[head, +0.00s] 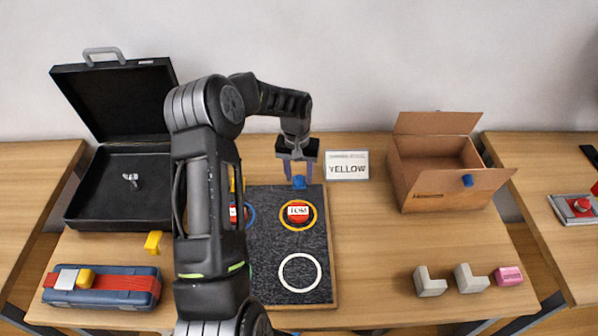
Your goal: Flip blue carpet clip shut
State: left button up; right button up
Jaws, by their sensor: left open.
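The dark carpet board (262,262) lies on the middle table, with coloured rings on it. A small blue clip (299,182) sits at its back edge, right of centre. Whether the clip stands up or lies flat is too small to tell. My left gripper (299,174) points down right over the blue clip, its open fingers on either side of it. I cannot tell whether they touch it. My left arm hides the left part of the board. My right gripper is not in view.
A sign reading YELLOW (347,166) stands right of the gripper, with an open cardboard box (452,190) farther right. An open black case (118,217) and a blue case with a red strap (140,291) are at left. Grey blocks (430,288) lie front right.

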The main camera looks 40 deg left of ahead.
pick_arm(q)
grip_shut()
dwell(0.5)
